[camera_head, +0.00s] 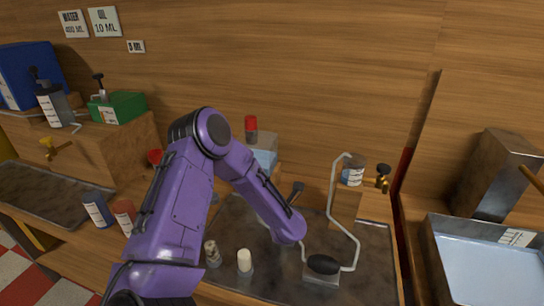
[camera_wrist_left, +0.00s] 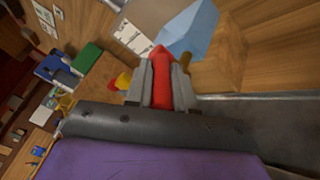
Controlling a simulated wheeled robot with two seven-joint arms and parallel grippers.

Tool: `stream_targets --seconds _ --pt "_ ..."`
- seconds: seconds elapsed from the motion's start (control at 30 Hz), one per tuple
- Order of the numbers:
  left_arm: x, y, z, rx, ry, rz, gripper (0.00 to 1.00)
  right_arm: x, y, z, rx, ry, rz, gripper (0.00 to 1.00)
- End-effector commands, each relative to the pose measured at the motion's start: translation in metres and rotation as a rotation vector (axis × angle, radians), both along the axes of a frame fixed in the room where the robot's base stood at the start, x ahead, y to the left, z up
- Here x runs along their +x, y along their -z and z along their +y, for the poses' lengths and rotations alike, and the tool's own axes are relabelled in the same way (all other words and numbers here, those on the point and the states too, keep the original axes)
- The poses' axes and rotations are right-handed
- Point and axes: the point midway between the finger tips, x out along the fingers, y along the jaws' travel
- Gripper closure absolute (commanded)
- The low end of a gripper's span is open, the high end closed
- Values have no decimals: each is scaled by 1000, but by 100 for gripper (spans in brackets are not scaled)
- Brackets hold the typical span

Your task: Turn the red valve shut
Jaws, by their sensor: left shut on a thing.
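In the left wrist view the red valve handle (camera_wrist_left: 160,78) stands between the two grey fingers of my left gripper (camera_wrist_left: 161,85), which are shut on it. The handle's tip pokes out past the fingers. In the head view my purple left arm covers the middle, and I cannot make out the gripper's fingers there. A red piece (camera_head: 155,157) shows just behind the arm; I cannot tell whether it is the valve. My right gripper is in neither view.
A red-capped bottle (camera_head: 251,128) stands behind the arm. A bent pipe (camera_head: 334,200) rises from the dark tray (camera_head: 375,255) at right. Small cylinders, including a cream one (camera_head: 245,262), stand close to the arm. A metal basin (camera_head: 431,255) is at far right.

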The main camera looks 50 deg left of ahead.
Motion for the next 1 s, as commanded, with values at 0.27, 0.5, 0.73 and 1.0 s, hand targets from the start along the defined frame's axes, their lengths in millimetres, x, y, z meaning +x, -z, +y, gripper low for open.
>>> stream_targets --seconds 0.27,0.5,0.73,1.0 --pt "1 -1 0 2 0 -2 100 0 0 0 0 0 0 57" --pt "1 -1 -1 1 1 -2 66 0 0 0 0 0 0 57" --pt "-2 2 -15 1 6 -2 66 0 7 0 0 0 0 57" --pt "-27 3 -73 3 6 -1 66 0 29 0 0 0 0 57"
